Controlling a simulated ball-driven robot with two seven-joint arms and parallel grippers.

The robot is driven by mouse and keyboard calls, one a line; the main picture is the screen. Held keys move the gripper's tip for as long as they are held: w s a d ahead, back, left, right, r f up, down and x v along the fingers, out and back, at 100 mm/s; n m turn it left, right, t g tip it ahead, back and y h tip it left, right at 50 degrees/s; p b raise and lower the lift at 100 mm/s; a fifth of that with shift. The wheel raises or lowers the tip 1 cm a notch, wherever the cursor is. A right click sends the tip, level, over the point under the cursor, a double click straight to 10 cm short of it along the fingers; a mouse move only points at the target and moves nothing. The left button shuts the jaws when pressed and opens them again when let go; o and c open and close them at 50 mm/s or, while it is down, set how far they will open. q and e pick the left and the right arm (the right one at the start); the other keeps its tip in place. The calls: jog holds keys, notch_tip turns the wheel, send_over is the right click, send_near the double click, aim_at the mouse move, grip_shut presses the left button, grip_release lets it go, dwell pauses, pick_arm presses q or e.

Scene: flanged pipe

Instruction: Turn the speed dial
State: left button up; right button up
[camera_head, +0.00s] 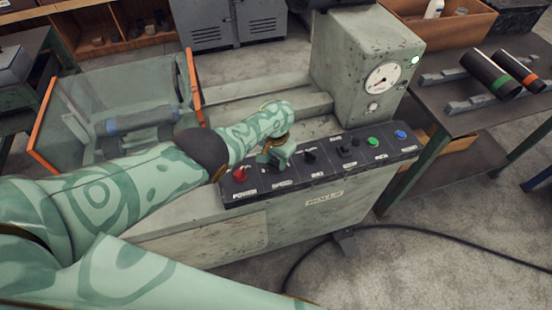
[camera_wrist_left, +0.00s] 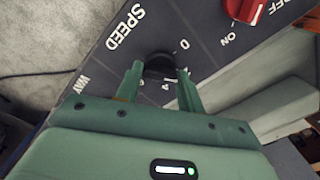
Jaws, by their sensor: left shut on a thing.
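My left gripper (camera_head: 274,160) reaches down onto the dark control panel (camera_head: 226,198) at the front of the grey machine. In the left wrist view the gripper (camera_wrist_left: 159,72) has one finger on each side of the black speed dial (camera_wrist_left: 160,62) and is shut on it. The word SPEED and a 0 are printed beside the dial; other scale marks are partly hidden by the fingers. In the head view the gripper covers most of the dial. My right gripper is not in view.
A red switch (camera_head: 240,174) sits just left of the gripper; it also shows in the left wrist view (camera_wrist_left: 243,10), near ON and OFF. Black knobs (camera_head: 309,157), a green button (camera_head: 373,141) and a blue button (camera_head: 400,134) lie to the right. A gauge (camera_head: 382,79) stands behind.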

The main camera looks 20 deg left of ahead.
pick_arm(q)
jog(key=m, duration=1.4)
jog(key=shift+m, duration=0.3)
jog(key=m, duration=1)
jog(key=o, duration=1)
